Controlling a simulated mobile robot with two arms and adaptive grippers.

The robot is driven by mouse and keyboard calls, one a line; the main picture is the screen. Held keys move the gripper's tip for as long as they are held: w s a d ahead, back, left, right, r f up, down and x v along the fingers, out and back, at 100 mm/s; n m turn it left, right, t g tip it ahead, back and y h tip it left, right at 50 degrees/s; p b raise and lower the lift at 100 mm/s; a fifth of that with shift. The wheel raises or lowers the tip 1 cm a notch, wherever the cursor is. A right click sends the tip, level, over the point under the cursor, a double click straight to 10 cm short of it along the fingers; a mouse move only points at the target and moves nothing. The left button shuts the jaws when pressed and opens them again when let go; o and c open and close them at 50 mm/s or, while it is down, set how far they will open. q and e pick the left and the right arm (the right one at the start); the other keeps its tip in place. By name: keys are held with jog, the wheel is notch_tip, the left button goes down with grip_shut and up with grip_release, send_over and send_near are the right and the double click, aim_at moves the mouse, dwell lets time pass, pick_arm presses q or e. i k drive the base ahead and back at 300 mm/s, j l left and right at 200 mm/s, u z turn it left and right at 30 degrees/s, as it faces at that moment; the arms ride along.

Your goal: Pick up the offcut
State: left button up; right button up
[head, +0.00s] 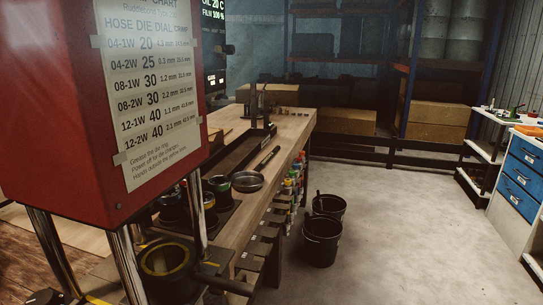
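I cannot make out an offcut in this head view; it may be hidden or too small to tell. The red hose crimper (50,95) with a dial chart (150,80) on its face fills the left side. A dark round part with a yellow ring (167,260) sits low beneath it between bright metal posts. The wooden workbench (290,125) runs away behind it, with a shallow dark pan (248,181) and several dark cylindrical parts near its front end. Neither of my grippers can be made out in view.
Two black buckets (321,240) stand on the floor beside the bench. Blue-framed shelving with cardboard boxes (438,112) is at the back. A blue drawer cabinet (520,170) stands at the right. The concrete floor (400,230) between is clear.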

aim_at(264, 163)
jog(key=i+l+z, duration=0.25)
jog(key=i+l, duration=0.5)
jog(key=i+l+z, duration=0.2)
jog(key=i+l, duration=0.5)
jog(key=i+z, duration=0.3)
jog(key=i, duration=0.6)
jog(key=i+j+z, duration=0.15)
jog(key=i+z, duration=0.15)
jog(key=i, duration=0.6)
jog(key=i+l+u, duration=0.15)
jog(key=i+u, duration=0.15)
jog(key=i, duration=0.15)
jog(key=i+l+u, duration=0.2)
jog(key=i+u, duration=0.15)
jog(key=i, duration=0.1)
